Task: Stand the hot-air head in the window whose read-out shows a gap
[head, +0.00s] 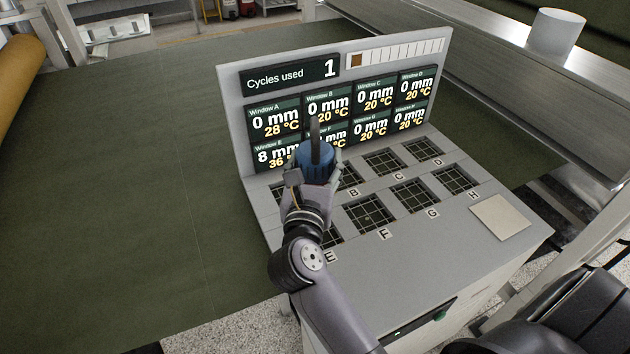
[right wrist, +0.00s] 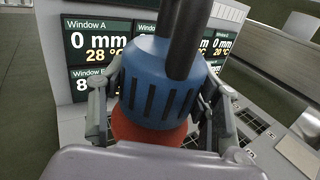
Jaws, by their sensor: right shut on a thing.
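The hot-air head, a blue ribbed body (head: 317,167) with a dark tube on top, is held by my right gripper (head: 313,180) in front of the read-out board. In the right wrist view the fingers are around the hot-air head (right wrist: 155,85), which has an orange-red lower part. The read-out board (head: 340,62) shows 8 mm and 36 °C for window E (head: 253,148). Windows A, B, C, D, G and H read 0 mm; F's gap is hidden by the head. The grid opening E (head: 333,236) is partly covered by my arm. My left gripper is not seen.
A pale square pad (head: 500,217) lies at the right. Green sheet (head: 130,200) spreads left. "Cycles used" reads 1. A white cylinder (head: 556,33) stands at the back right.

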